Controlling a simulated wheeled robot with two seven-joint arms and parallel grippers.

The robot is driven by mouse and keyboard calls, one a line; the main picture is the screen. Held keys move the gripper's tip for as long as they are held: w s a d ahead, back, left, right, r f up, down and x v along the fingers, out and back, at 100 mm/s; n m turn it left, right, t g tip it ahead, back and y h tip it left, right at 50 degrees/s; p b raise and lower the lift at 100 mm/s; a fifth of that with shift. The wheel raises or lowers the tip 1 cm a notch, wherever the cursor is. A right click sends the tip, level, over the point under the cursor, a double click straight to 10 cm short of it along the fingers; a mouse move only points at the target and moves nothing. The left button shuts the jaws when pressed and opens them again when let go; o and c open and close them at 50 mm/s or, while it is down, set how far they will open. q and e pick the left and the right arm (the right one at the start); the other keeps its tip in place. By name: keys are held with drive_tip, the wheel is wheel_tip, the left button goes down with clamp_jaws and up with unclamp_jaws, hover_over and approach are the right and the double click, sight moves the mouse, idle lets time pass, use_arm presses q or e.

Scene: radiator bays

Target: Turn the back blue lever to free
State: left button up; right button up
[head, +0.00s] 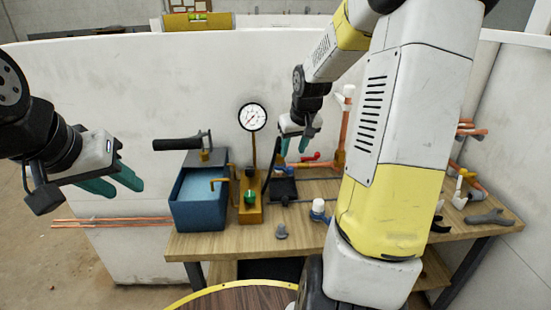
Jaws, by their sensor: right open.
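Red-handled parts (312,156) show on copper pipework (342,140) at the back of the bench. My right gripper (294,150) reaches down just left of them, with its teal fingers apart and nothing visible between them. Whether it touches anything is unclear. My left gripper (128,189) hangs in the air at the left, off the bench, its teal fingers apart and empty.
The wooden bench (215,246) carries a blue water tank (196,214), a pressure gauge (252,117) on a yellow base, a white-capped valve (318,207) and a grey wrench (490,217). White walls stand close behind and right.

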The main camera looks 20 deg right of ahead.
sight(290, 167)
drive_tip(key=x, duration=0.7)
drive_tip(key=d+x, duration=0.1)
drive_tip(key=x, duration=0.2)
drive_tip(key=shift+w+d+f, duration=0.1)
drive_tip(key=shift+w, duration=0.25)
clamp_jaws()
idle(1.0)
